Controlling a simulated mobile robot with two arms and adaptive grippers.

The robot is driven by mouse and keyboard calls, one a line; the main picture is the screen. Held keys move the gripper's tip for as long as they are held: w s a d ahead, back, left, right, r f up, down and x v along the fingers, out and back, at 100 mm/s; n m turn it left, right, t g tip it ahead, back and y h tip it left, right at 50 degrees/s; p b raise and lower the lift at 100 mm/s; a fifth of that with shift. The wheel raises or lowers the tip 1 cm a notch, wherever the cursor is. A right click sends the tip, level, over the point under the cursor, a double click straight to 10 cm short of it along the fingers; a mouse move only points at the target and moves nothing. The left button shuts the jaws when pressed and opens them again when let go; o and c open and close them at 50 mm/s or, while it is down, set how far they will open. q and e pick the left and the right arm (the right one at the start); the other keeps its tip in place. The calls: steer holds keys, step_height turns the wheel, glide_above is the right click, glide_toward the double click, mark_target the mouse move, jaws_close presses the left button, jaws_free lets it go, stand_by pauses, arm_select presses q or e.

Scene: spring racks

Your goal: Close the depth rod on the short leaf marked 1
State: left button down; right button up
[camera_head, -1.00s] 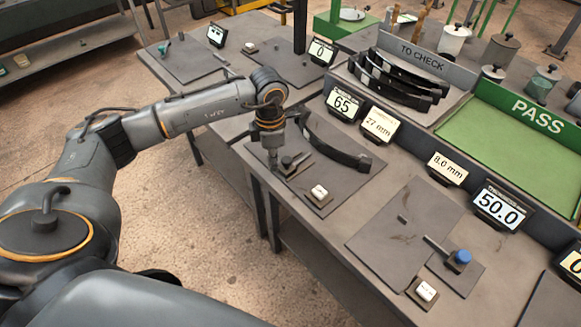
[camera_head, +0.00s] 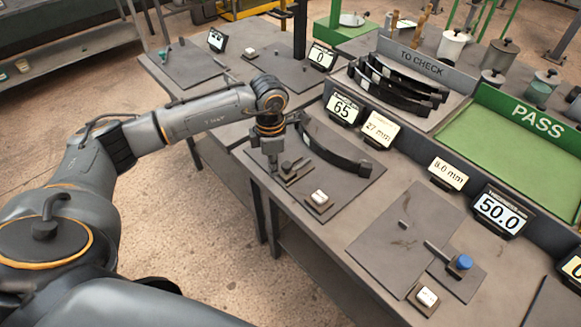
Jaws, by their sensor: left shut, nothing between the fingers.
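A dark curved leaf (camera_head: 335,154) lies on a grey mat on the near bench, under a display reading 65. A small dark gauge with a rod (camera_head: 296,173) sits on the mat at the leaf's near-left end. I take it for the depth rod; its contact with the leaf is too small to tell. No mark 1 is readable on the leaf. My left gripper (camera_head: 274,168) points down just left of this gauge, shut and empty. Whether it touches the gauge I cannot tell. My right gripper is not in view.
A white button block (camera_head: 318,199) stands in front of the gauge. Several dark leaves (camera_head: 402,88) lie in the TO CHECK tray, beside the green PASS tray (camera_head: 520,140). A blue-knobbed device (camera_head: 461,263) stands to the right, near a display reading 50.0 (camera_head: 499,211).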

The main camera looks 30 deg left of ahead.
mark_target(288, 163)
arm_select(q)
steer(key=shift+f, duration=0.15)
stand_by(0.3)
steer(key=shift+f+b, duration=0.9)
steer(key=shift+b, duration=0.05)
steer(key=shift+w, duration=0.2)
steer(key=shift+w+d+b, duration=0.3)
steer(key=shift+w+b, duration=0.1)
steer(key=shift+w, duration=0.3)
steer(key=shift+w+d, duration=0.1)
steer(key=shift+w, duration=0.15)
steer(key=shift+w+d+b, duration=0.2)
steer(key=shift+w+b, duration=0.1)
steer(key=shift+w, duration=0.25)
steer(key=shift+w+d+b, duration=0.15)
steer(key=shift+w+b, duration=0.15)
steer(key=shift+w, duration=0.25)
steer(key=shift+w+d+r, duration=0.1)
steer(key=shift+r, duration=0.05)
